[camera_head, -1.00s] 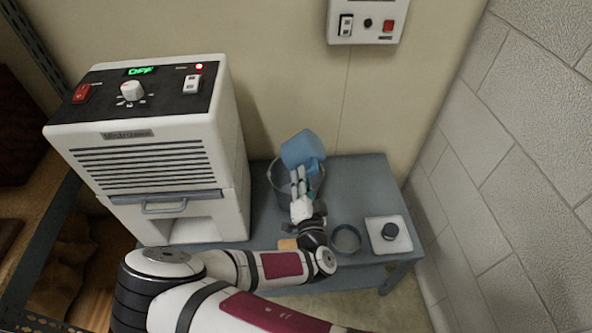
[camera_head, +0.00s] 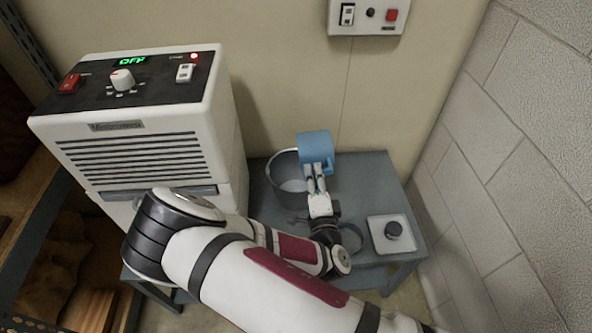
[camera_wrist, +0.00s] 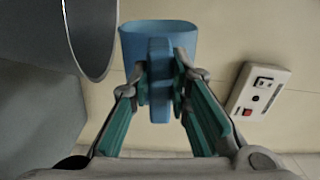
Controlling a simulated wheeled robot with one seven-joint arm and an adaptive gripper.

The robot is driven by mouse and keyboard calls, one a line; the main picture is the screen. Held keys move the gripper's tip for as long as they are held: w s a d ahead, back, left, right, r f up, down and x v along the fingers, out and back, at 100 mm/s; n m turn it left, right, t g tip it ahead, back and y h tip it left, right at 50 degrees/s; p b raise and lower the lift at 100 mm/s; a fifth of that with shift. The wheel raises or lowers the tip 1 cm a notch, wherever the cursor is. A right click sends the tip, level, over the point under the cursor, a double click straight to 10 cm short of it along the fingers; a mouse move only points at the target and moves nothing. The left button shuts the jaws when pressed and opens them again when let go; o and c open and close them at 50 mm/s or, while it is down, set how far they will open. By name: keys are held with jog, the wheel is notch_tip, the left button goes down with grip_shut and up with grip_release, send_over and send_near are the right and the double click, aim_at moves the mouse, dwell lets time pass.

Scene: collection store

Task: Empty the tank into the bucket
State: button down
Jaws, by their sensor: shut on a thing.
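The blue tank (camera_head: 314,146) is in my gripper (camera_head: 316,174), which is shut on its handle. In the wrist view the tank (camera_wrist: 183,38) looks about upright, and its handle (camera_wrist: 160,85) is between my fingers (camera_wrist: 160,78). The inside of the tank is hidden. The grey bucket (camera_head: 277,165) stands on the blue-grey table, to the left of the tank. A paler patch shows low inside it, perhaps water. Its rim (camera_wrist: 95,71) also shows at the left of the wrist view.
A white dehumidifier (camera_head: 140,150) stands left of the bucket; its display reads OFF and its lower front is behind my arm. A switch panel (camera_head: 368,16) hangs on the wall.

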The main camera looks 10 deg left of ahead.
aim_at(327, 174)
jog(key=d+m, duration=0.1)
jog(key=m, duration=0.1)
jog(key=w+d+m, duration=0.1)
jog(key=d+m, duration=0.1)
jog(key=m, duration=0.1)
jog(key=shift+d+r, duration=0.1)
jog(key=shift+d, duration=0.05)
jog(key=r+m+p, duration=0.1)
jog(key=m+p, duration=0.1)
jog(key=d+r+m+p, duration=0.1)
jog(key=m+p, duration=0.2)
jog(key=shift+w+r+p, duration=0.15)
jog(key=shift+r+p, duration=0.05)
jog(key=shift+p, duration=0.15)
jog(key=shift+w+d+r+m+p, duration=0.1)
jog(key=shift+d+r+m+p, duration=0.25)
jog(key=shift+m+p, duration=0.55)
jog(key=w+d+f+m+p, duration=0.1)
jog(key=d+f+m, duration=0.2)
jog(key=d+m, duration=0.2)
jog(key=shift+w+d+f+m+p, duration=0.2)
jog(key=shift+w+f+m+p, duration=0.2)
jog(key=shift+m, duration=1)
jog(key=shift+r, duration=0.1)
